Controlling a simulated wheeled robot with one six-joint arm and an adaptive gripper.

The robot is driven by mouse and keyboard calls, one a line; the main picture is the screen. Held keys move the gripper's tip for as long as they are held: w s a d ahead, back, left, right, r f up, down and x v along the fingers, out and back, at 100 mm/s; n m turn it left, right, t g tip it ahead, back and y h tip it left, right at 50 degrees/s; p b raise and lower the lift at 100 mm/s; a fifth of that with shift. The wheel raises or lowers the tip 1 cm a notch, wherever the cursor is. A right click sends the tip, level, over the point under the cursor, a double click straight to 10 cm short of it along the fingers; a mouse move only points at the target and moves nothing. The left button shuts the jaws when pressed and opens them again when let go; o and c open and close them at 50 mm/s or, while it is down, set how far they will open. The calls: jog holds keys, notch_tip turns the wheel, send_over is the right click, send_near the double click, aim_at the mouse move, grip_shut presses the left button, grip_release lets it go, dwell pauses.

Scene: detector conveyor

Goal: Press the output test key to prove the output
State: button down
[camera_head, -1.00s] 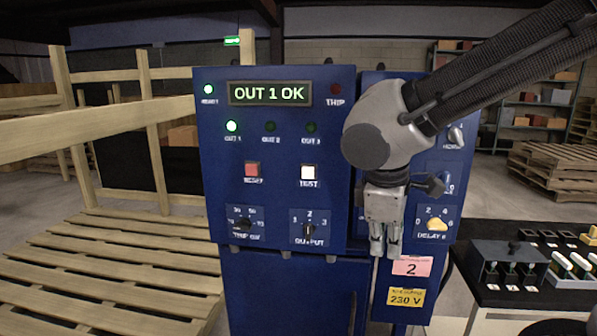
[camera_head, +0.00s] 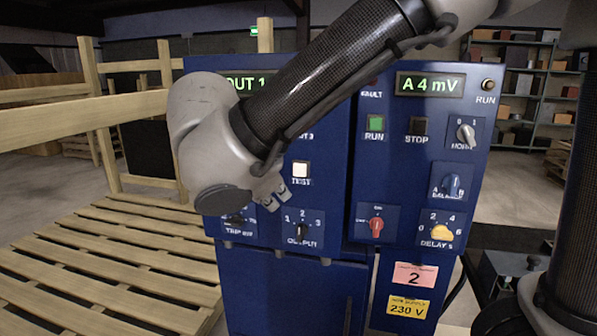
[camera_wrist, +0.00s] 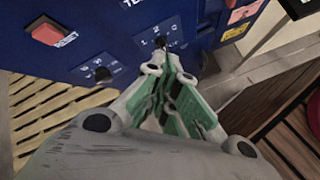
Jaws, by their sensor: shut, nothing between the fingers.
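The white TEST key (camera_head: 301,170) sits on the blue cabinet face (camera_head: 330,200), above the OUTPUT selector (camera_head: 303,231). In the wrist view the key itself is cut off at the top edge, with only part of its label showing. My gripper (camera_head: 276,196) is just left of and below the TEST key in the head view, mostly hidden behind my wrist. In the wrist view my gripper (camera_wrist: 175,82) has its green-padded fingers together and empty, pointing towards the OUTPUT selector (camera_wrist: 161,43). The display (camera_head: 245,84) is partly covered by my arm; "OUT 1" is readable.
The red RESET key (camera_wrist: 53,31) and trip knob (camera_wrist: 103,74) show in the wrist view. The right panel carries a green RUN key (camera_head: 375,123), a STOP key (camera_head: 416,126), a red switch (camera_head: 376,226) and a yellow delay knob (camera_head: 441,232). Wooden pallets (camera_head: 110,265) lie left.

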jog(key=shift+w+d, duration=0.5)
jog(key=shift+w, duration=0.9)
jog(key=shift+w+d, duration=0.55)
jog(key=shift+w, duration=0.8)
jog(key=shift+w+d, duration=0.5)
jog(key=shift+w, duration=0.9)
jog(key=shift+w, duration=0.1)
jog(key=shift+w+d, duration=0.1)
jog(key=shift+w, duration=0.2)
jog(key=shift+w+d, duration=0.2)
jog(key=shift+w, duration=0.25)
jog(key=shift+s+a, duration=0.3)
jog(key=shift+s, duration=0.6)
jog(key=shift+s, duration=0.1)
jog(key=s, duration=0.1)
jog(key=s+a, duration=0.1)
jog(key=s, duration=0.2)
jog(key=shift+s+a, duration=0.25)
jog(key=shift+a, duration=0.1)
